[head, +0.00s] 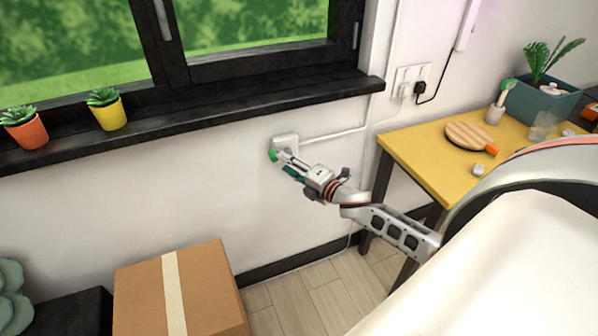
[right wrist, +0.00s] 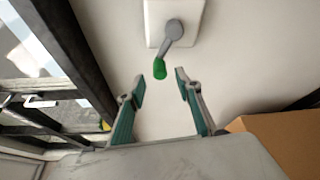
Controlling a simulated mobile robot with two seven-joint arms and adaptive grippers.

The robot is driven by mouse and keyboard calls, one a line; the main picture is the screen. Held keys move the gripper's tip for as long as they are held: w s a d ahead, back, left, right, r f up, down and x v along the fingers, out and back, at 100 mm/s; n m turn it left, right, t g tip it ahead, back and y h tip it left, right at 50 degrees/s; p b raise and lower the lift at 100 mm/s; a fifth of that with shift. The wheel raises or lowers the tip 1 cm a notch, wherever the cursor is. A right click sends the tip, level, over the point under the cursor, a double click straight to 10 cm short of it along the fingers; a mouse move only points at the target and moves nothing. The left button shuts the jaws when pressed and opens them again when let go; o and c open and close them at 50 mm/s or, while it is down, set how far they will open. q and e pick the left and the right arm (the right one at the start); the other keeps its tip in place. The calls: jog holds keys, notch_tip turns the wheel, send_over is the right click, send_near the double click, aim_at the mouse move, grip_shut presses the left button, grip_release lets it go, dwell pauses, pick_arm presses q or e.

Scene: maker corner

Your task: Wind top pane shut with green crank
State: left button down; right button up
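The green crank handle (head: 272,155) sticks out on a grey arm from a white box (head: 285,142) on the wall below the window sill. In the right wrist view the green handle (right wrist: 160,69) hangs down from the grey crank arm (right wrist: 173,31). My right gripper (head: 281,164) is close to the crank in the head view. In the right wrist view its two fingers (right wrist: 161,84) are spread apart with nothing between them, and the handle lies just beyond the fingertips. The window (head: 255,45) is partly in view; its top pane is out of frame. My left gripper is not in view.
A black sill (head: 230,117) runs above the crank, with two potted succulents, one in a yellow pot (head: 111,115). A cardboard box (head: 205,285) stands on the floor below. A yellow table (head: 415,150) stands at the right.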

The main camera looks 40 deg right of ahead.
jog(key=shift+s+d+r, duration=0.15)
jog(key=shift+s+d, duration=0.05)
jog(key=shift+s, duration=1.2)
jog(key=shift+s+d+r, duration=0.1)
jog(key=shift+s+d, duration=0.1)
jog(key=shift+s, duration=1.15)
